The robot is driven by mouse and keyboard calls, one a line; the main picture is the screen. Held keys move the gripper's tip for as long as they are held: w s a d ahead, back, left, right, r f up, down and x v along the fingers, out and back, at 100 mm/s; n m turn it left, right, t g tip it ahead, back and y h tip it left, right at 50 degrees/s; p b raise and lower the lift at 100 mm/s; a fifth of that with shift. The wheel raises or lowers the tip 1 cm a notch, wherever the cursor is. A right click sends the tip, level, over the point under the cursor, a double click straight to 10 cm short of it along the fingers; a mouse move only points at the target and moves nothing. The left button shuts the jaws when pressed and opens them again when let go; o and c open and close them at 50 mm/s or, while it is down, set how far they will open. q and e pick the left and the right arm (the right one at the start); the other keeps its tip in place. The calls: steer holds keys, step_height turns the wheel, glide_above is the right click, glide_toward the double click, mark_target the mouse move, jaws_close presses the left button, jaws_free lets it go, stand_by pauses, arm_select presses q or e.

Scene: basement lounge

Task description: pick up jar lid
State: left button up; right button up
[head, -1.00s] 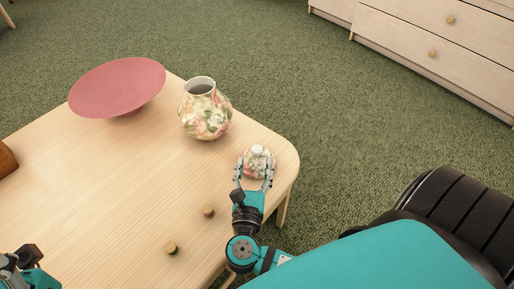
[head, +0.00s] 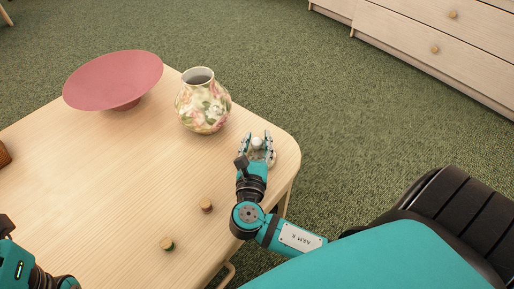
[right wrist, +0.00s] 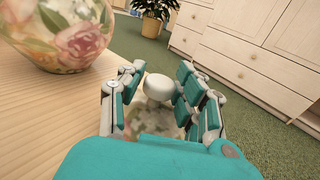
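The jar lid (head: 273,163) has a floral pattern and a round white knob (right wrist: 159,87). It is near the right corner of the wooden table (head: 110,190), mostly hidden by my right gripper. My right gripper (head: 257,138) is over it, with one finger on each side of the knob. In the right wrist view the fingers are spread and gaps show beside the knob. Part of the lid's patterned body (right wrist: 155,118) shows below the knob. Of my left arm, only part shows at the lower left edge; its fingertips are out of frame.
A floral vase (head: 203,103) stands just beyond and left of the lid. A wide pink bowl (head: 112,80) is at the table's back left. Two small cork-like pieces (head: 206,205) (head: 167,244) are at the front. A brown object (head: 4,155) is at the left edge.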

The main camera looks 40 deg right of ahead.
jaws_close()
stand_by(0.8)
